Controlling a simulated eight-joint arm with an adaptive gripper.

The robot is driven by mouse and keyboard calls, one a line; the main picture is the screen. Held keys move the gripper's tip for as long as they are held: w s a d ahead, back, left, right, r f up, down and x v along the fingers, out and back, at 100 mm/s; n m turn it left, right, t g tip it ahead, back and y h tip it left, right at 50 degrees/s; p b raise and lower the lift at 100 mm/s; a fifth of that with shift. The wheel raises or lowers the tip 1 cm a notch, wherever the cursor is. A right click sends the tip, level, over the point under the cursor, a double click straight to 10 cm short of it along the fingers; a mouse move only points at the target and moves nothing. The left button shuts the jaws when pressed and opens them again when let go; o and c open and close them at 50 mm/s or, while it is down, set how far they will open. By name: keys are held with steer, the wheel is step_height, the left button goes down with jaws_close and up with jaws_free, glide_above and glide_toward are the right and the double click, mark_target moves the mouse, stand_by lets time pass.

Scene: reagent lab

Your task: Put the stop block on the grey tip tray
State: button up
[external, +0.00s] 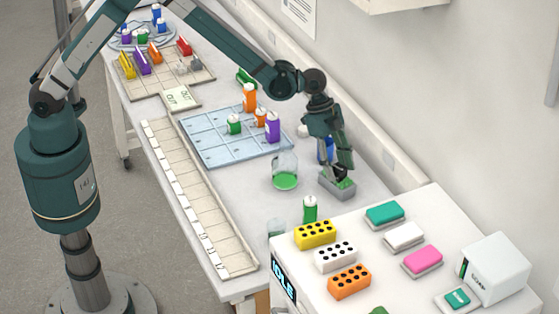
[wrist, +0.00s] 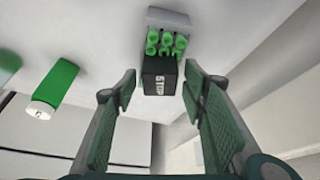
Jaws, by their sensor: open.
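The grey tip tray (external: 325,185) stands on the bench below my gripper, with green tips (external: 347,183) at one end. In the wrist view the tray (wrist: 168,18) is at the top, with the green tips (wrist: 166,42) in it. The black stop block (wrist: 160,76), with white STOP lettering, is just in front of the tips and covers the near part of the tray. It seems to rest on the tray, but its underside is hidden. My gripper (wrist: 160,92) is open, its fingers apart on either side of the block. In the external view my gripper (external: 341,170) is right over the tray.
A green vial (external: 310,209) stands near the tray; a flask of green liquid (external: 285,178) stands to its left. A blue bottle (external: 325,150) is close behind my gripper. A white machine top (external: 375,265) with coloured racks is in front. The wall is close on the right.

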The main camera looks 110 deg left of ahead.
steer(key=v, duration=1.1)
steer(key=shift+s+r+b, duration=0.25)
steer(key=shift+r+b, duration=0.05)
steer(key=shift+a, duration=0.1)
stand_by(0.3)
steer(key=s+d+r+n+t+y, duration=0.1)
steer(key=s+d+r, duration=0.8)
steer(key=s, duration=0.2)
steer(key=s+d+r+n, duration=0.1)
steer(key=s+d+r, duration=0.7)
steer(key=s+r, duration=0.25)
steer(key=s+d+f+n, duration=0.1)
steer(key=s+d, duration=0.2)
steer(key=s, duration=0.6)
steer(key=s+d+f+t, duration=0.1)
steer(key=s+d, duration=0.2)
steer(key=s, duration=0.7)
steer(key=s+d+f+n+t, duration=0.1)
steer(key=s+d, duration=0.2)
steer(key=s, duration=0.6)
steer(key=shift+s+d+n+y, duration=0.2)
steer(key=shift+d+n+y, duration=0.1)
steer(key=shift+d, duration=0.1)
